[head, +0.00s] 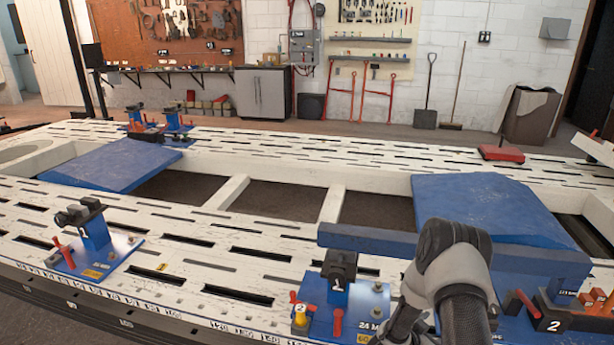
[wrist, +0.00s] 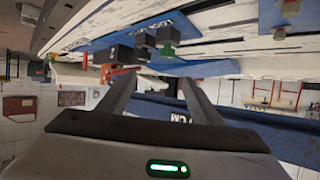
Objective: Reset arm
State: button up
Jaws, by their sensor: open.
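My gripper (wrist: 157,82) shows in the wrist view with its two dark fingers spread apart and nothing between them. Blue and dark bench fixtures (wrist: 168,34) appear beyond the fingertips, close to them in the picture; I cannot tell the gap. In the head view my grey and black arm (head: 452,265) is bent over the front right of the white frame bench (head: 190,215). The gripper itself is not clear in the head view.
A blue clamp stand (head: 338,290) numbered 1 stands just left of my arm. A blue beam (head: 368,240) runs behind my arm. A fixture numbered 2 (head: 550,315) is at right. Another blue stand (head: 92,240) is at left. The bench between the left and middle stands is clear.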

jog(key=w+a+r+n+t+y, duration=0.1)
jog(key=w+a+r+t+y, duration=0.2)
jog(key=w+r, duration=0.4)
jog(key=a+r+n+y, duration=0.25)
jog(key=a+r, duration=0.45)
jog(key=r, duration=0.4)
jog(key=a+r+n+y, duration=0.25)
jog(key=a+r, duration=0.35)
jog(key=r, duration=0.5)
jog(key=s+a+r+n+g+y, duration=0.1)
jog(key=s+a+r+n+y, duration=0.1)
jog(key=s+a+r, duration=0.35)
jog(key=s+a+r+n+g+y, duration=0.1)
jog(key=s+a+r, duration=0.1)
jog(key=s+r, duration=0.55)
jog(key=s+n+g, duration=0.3)
jog(key=s, duration=2)
notch_tip(320, 180, up, 24)
jog(key=p, duration=2.3)
jog(key=shift+w+d+f, duration=0.15)
jog(key=shift+w+d, duration=0.05)
jog(key=shift+d, duration=0.25)
